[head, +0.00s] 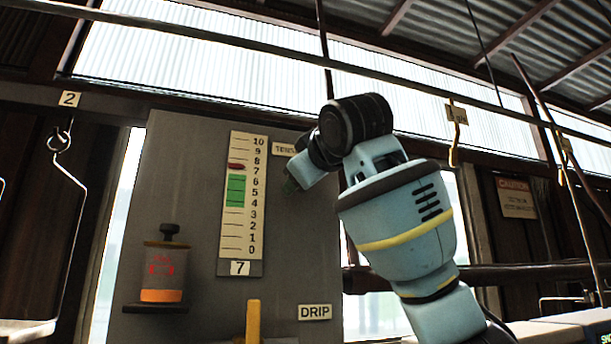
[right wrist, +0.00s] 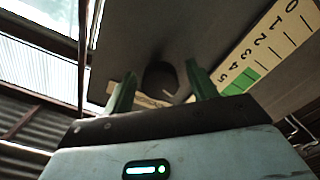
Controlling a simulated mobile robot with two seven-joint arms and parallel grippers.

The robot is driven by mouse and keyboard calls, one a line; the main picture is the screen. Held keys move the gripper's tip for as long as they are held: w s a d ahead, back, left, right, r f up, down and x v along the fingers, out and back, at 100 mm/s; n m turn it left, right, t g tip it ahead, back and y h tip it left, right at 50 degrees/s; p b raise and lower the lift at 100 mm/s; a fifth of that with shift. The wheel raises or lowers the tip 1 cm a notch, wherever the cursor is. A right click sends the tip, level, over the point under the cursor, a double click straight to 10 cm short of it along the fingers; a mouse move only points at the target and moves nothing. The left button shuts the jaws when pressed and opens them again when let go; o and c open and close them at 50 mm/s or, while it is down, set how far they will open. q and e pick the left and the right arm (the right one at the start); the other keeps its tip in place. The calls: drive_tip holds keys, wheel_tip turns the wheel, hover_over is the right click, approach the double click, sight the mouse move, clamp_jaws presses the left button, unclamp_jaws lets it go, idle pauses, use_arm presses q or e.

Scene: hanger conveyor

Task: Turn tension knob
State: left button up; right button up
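The tension knob (right wrist: 161,77) is a dark round knob on the grey panel. In the right wrist view it sits between the two green fingers of my right gripper (right wrist: 160,68). The fingers are apart, with a gap visible on each side of the knob. In the head view my right gripper (head: 293,179) is at the panel beside the partly covered TENSION label (head: 285,149), and my arm hides the knob. The tension scale (head: 240,226) runs 0 to 10. Its red pointer (head: 236,166) is near 8, above the green band (head: 236,190). My left gripper is not in view.
An oiler with orange liquid (head: 162,272) stands on a small shelf at the panel's left. A yellow lever (head: 253,322) and a DRIP label (head: 315,312) are below. A wire hanger (head: 68,200) hangs at left. Yellow hooks (head: 457,135) hang at right.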

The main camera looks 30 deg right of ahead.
drive_tip(key=shift+s, duration=0.15)
drive_tip(key=v, duration=0.7)
drive_tip(key=shift+s, duration=0.25)
idle(0.5)
